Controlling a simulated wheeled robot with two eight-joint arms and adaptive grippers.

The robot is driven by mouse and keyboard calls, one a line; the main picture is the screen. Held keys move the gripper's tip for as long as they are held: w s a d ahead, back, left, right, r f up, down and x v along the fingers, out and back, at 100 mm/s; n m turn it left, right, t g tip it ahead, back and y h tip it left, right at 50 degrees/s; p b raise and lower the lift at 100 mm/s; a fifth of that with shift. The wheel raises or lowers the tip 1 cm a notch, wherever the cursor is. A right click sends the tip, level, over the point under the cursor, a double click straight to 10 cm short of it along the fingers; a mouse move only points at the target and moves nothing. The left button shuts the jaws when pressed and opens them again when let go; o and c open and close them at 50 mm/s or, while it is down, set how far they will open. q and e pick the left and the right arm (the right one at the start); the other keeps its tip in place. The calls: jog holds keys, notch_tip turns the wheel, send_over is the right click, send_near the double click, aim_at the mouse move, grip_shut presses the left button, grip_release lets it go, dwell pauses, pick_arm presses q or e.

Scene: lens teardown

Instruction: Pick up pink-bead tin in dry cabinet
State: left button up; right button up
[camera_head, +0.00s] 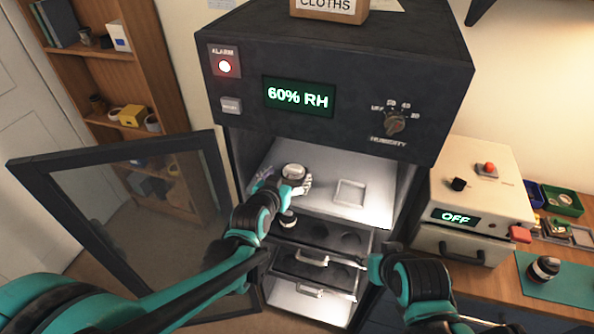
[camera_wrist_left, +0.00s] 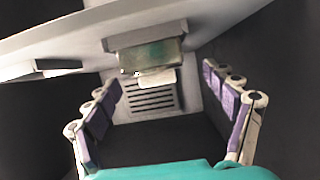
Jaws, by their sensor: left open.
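The dry cabinet (camera_head: 350,70) stands with its door open. A small round tin (camera_head: 293,171) with a pale top sits on its upper white shelf; I cannot see pink beads. My left gripper (camera_head: 281,184) is inside the cabinet at this tin, open, with fingers on either side. In the left wrist view, a greenish container with a grey rim (camera_wrist_left: 148,54) lies ahead between the spread fingers of the left gripper (camera_wrist_left: 165,95), apart from them. My right gripper (camera_head: 366,262) is low in front of the cabinet's drawers; its fingers are hard to make out.
A square white tray (camera_head: 350,193) is on the same shelf, right of the tin. Drawers with handles (camera_head: 312,257) are below, with a dark lens part (camera_head: 288,220). The open glass door (camera_head: 130,215) stands left. A beige OFF-display device (camera_head: 480,190) stands right.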

aim_at(298, 166)
pick_arm(q)
jog(key=b+x, duration=0.1)
jog(key=x, duration=0.2)
jog(key=b+x, duration=0.1)
jog(key=x, duration=0.2)
jog(key=shift+w+d+f+b, duration=0.15)
jog(key=shift+w+d+b, duration=0.1)
jog(key=shift+d+b, duration=0.1)
jog(key=shift+w+d+f, duration=0.1)
jog(key=shift+w+d, duration=0.05)
jog(key=shift+w, duration=0.25)
jog(key=c, duration=1.2)
